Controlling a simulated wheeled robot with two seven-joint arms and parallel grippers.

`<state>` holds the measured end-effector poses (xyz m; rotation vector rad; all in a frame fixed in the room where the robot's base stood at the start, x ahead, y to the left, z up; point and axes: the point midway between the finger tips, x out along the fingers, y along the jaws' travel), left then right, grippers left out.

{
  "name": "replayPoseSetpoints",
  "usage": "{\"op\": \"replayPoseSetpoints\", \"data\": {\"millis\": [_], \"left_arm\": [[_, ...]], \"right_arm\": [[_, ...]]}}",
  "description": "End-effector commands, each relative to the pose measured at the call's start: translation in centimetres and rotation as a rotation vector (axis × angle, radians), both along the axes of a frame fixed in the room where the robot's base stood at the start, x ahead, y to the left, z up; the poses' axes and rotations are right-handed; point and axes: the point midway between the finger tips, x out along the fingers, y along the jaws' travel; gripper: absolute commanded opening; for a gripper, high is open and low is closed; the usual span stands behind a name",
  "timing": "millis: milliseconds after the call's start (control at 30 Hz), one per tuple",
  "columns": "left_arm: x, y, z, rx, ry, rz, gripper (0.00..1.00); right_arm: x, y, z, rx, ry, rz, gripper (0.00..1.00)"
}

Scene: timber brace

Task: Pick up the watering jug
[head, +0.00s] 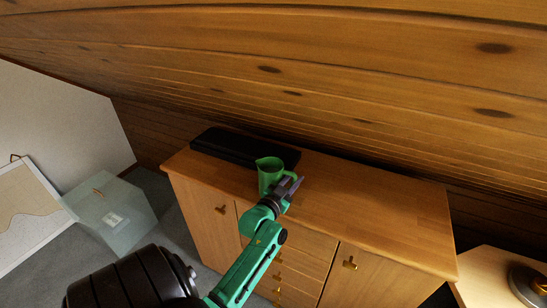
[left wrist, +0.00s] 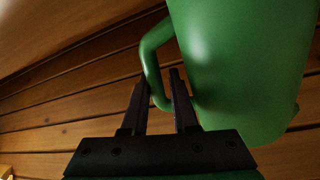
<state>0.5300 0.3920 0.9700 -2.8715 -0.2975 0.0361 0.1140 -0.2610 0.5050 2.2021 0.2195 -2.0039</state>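The green watering jug (head: 268,175) stands upright on top of the wooden cabinet, near its back left part. My left gripper (head: 292,185) is at the jug's right side, by its handle. In the left wrist view the jug's body (left wrist: 245,65) fills the upper right, and its curved handle (left wrist: 152,52) reaches down towards my fingers. The left gripper (left wrist: 160,75) has its two dark fingers apart, with the lower part of the handle showing between them. I cannot tell whether either finger touches it. My right gripper is not in view.
A long black case (head: 235,148) lies on the cabinet (head: 370,218) behind the jug. The cabinet top to the right is clear. A plank wall rises behind. A pale translucent box (head: 115,215) stands at left, and a table with a round metal object (head: 527,284) at lower right.

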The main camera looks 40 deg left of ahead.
Motion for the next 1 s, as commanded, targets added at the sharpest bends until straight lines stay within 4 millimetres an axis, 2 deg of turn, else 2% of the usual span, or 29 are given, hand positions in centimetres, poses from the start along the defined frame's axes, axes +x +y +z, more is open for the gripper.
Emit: {"op": "replayPoseSetpoints", "data": {"millis": [100,300,333,400,1000], "left_arm": [[1.7,0.34,0.19,0.0,-0.001,-0.001,0.27],[1.87,0.36,0.0,0.0,0.0,-0.001,0.27],[1.87,0.36,0.0,0.0,0.0,-0.001,0.23],[1.85,0.36,0.0,0.0,0.0,-0.001,0.0],[1.82,0.37,0.05,0.0,-0.001,0.0,0.0]], "right_arm": [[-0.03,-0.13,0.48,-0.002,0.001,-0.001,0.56],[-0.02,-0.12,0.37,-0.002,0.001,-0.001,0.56],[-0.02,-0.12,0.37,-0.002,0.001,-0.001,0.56],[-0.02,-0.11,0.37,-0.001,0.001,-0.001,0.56],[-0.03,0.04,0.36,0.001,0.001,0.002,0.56]]}}
